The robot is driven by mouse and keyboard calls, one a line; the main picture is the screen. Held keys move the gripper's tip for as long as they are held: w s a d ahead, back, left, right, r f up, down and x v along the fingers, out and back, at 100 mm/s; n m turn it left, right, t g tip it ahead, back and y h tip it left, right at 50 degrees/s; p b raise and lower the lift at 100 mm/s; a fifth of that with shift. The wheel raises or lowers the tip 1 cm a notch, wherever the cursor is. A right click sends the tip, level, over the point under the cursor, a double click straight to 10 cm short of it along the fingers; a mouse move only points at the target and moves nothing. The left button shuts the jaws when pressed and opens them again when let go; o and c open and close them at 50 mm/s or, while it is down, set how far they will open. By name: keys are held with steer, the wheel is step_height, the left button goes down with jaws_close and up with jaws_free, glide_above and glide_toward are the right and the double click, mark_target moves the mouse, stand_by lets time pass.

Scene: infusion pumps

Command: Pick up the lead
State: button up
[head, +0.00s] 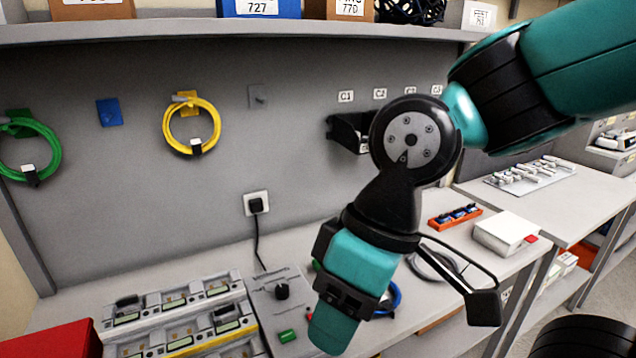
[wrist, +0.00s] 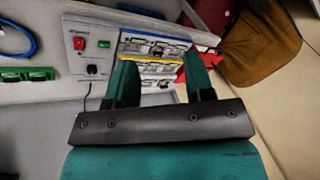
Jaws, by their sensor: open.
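Several cables could be the lead; I cannot tell which one is meant. A green coil (head: 50,155) and a yellow coil (head: 214,128) hang on the grey back wall. A blue coil (head: 394,302) lies on the bench, partly hidden behind my gripper in the head view; it also shows at the left of the wrist view (wrist: 28,46). A black cord (head: 259,242) runs from a wall socket down to the bench unit. My gripper (head: 330,330) hangs over the bench near this unit. In the wrist view its two teal fingers (wrist: 160,72) are apart, with nothing between them.
Infusion pumps (head: 180,318) stand in a rack on the bench, left of the switch unit (head: 287,338). A red box (head: 55,340) is at the lower left. A shelf (head: 200,33) overhangs the wall. A white box (head: 505,232) and an orange tray (head: 455,218) are at right.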

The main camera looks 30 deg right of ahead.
steer(key=w+d+f+m+h+p, duration=0.1)
steer(key=w+d+f+m, duration=0.15)
steer(key=w, duration=0.45)
steer(key=w+d+f+m+h+p, duration=0.1)
steer(key=w+d+m, duration=0.1)
steer(key=w+d, duration=0.35)
steer(key=w+d+f+m+h, duration=0.2)
steer(key=w+d+f+m, duration=0.3)
steer(key=w+d+f, duration=0.5)
steer(key=shift+n, duration=0.25)
steer(key=f+p, duration=0.1)
steer(key=f, duration=0.2)
steer(key=w+f+p, duration=0.1)
steer(key=f, duration=0.2)
steer(key=f+p, duration=0.2)
steer(key=f, duration=0.2)
steer(key=shift+w+d, duration=0.2)
steer(key=shift+d, duration=0.05)
steer(key=shift+w+a+f+p, duration=0.1)
steer(key=shift+f+p, duration=0.65)
steer(key=shift+f, duration=0.7)
steer(key=shift+w+a+f+p, duration=0.1)
steer(key=shift+f+p, duration=0.65)
steer(key=shift+f, duration=0.65)
jaws_close()
